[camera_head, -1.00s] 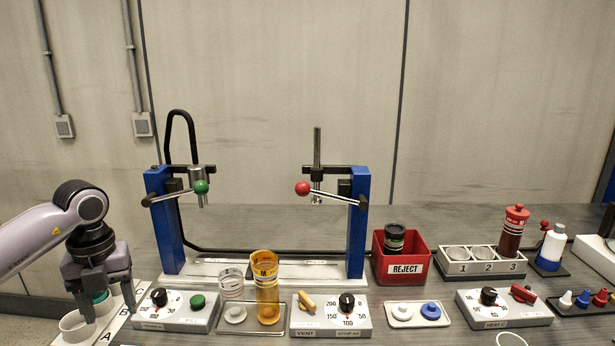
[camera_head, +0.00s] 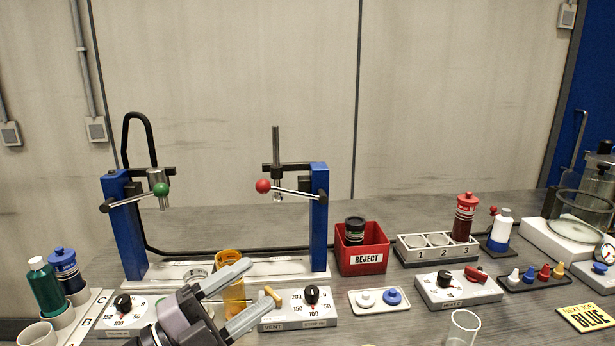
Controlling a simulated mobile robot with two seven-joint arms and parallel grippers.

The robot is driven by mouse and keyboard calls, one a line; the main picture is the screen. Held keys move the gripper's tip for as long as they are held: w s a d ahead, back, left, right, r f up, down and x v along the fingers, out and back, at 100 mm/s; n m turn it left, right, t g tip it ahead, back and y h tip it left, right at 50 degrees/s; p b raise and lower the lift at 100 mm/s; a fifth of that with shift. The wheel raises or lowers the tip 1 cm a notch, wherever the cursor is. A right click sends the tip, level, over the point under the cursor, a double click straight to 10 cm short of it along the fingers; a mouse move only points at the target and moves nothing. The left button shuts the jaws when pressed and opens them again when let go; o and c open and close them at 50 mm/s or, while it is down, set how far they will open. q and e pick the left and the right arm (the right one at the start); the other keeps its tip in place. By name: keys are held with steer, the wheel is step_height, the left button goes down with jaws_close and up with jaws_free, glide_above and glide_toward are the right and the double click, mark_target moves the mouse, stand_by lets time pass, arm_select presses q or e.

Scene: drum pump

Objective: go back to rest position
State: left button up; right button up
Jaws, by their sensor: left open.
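My left gripper (camera_head: 257,283) is at the bottom, left of centre, tilted, with its two grey fingers spread apart toward the upper right. It is open. The amber tube (camera_head: 233,299) shows behind and between the fingers; I cannot tell whether they touch it. The arm and gripper hide part of the control box at left and the clear tube. My right gripper is not in view.
A lettered rack (camera_head: 88,318) at left holds a green bottle (camera_head: 46,288) and a blue-capped bottle (camera_head: 65,270). The two-post blue stand (camera_head: 318,220) is behind the gripper. A red REJECT bin (camera_head: 362,259) and a clear glass (camera_head: 462,328) are to the right.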

arm_select(q)
steer(key=s+a+f+n+t+y, duration=0.1)
steer(key=a+f+n+t+y, duration=0.1)
steer(key=a+f+n+y, duration=0.6)
steer(key=s+a+f+n+t+y, duration=0.1)
steer(key=a+f+n+t+y, duration=0.3)
steer(key=n+y, duration=0.65)
steer(key=s+a+f+n+g+h, duration=0.1)
steer(key=s+f+n+g, duration=0.1)
steer(key=s+f+g, duration=0.7)
steer(key=s+a+f+n+g+h, duration=0.1)
steer(key=s+a+f+n+g, duration=0.15)
steer(key=s+f+g, duration=0.65)
steer(key=w+d+f+t+h, duration=0.1)
steer(key=d+f+t, duration=0.3)
steer(key=t, duration=0.6)
steer(key=shift+x, duration=0.9)
